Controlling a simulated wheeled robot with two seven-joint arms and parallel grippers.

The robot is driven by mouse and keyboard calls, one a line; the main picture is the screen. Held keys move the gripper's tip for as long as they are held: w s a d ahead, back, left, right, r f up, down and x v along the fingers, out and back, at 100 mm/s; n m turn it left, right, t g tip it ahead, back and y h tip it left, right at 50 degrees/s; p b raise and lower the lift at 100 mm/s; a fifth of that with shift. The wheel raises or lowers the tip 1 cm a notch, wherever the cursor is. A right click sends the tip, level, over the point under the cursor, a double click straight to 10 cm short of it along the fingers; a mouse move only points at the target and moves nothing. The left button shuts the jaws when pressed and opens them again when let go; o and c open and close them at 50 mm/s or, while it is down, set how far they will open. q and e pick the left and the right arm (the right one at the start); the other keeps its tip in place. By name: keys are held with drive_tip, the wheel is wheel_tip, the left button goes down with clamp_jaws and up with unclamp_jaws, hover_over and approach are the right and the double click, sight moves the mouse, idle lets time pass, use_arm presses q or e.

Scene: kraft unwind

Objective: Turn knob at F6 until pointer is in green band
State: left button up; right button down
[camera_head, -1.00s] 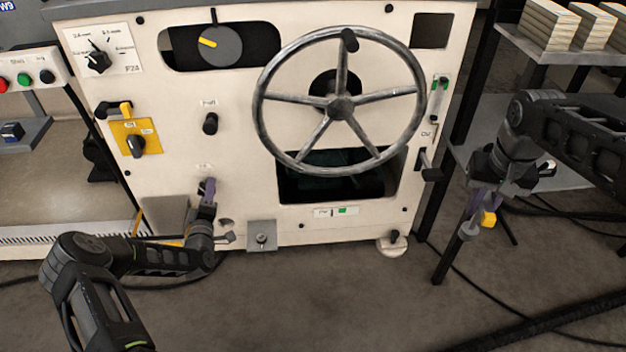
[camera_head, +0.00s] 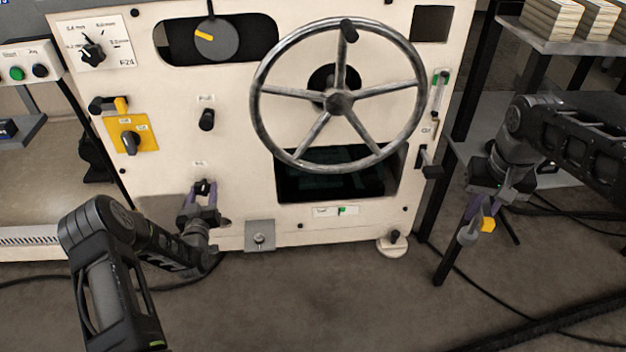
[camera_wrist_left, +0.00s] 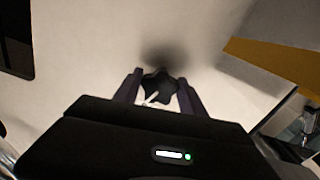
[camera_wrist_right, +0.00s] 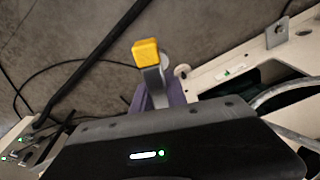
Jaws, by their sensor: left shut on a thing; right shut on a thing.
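A small black lobed knob (camera_head: 203,187) with a white line on it sits low on the cream machine panel, under a small label (camera_head: 199,163) too blurred to read. My left gripper (camera_head: 201,196) is shut on this knob, a purple finger on each side; the knob also shows between the fingers in the left wrist view (camera_wrist_left: 160,86). A small white gauge strip (camera_head: 335,210) with a green mark lies under the dark opening; its pointer is too small to read. My right gripper (camera_head: 478,209) is shut on a grey piece with a yellow block (camera_wrist_right: 146,52), away from the panel.
A large spoked handwheel (camera_head: 339,102) stands out from the panel right of the knob. A grey bracket (camera_head: 260,236) juts out low beside my left gripper. A yellow switch plate (camera_head: 132,133) is up left. Shelving (camera_head: 560,46) stands at the right.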

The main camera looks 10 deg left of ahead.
use_arm(q)
drive_tip(key=shift+a+m+b, duration=0.1)
drive_tip(key=shift+m+b, duration=0.4)
drive_tip(key=shift+m, duration=1.1)
use_arm(e)
drive_tip(key=shift+f, duration=0.55)
use_arm(q)
drive_tip(key=o, duration=1.4)
drive_tip(key=shift+c, duration=0.2)
drive_tip(key=shift+s, duration=0.15)
drive_tip(key=shift+s, duration=0.25)
use_arm(e)
drive_tip(key=shift+r, duration=0.2)
use_arm(q)
drive_tip(key=p+v, duration=0.1)
drive_tip(key=v, duration=0.3)
use_arm(e)
drive_tip(key=shift+r, duration=0.5)
wheel_tip(320, 180, down, 2)
drive_tip(key=shift+b, duration=0.8)
use_arm(q)
approach(202, 193)
drive_tip(key=shift+v, duration=1)
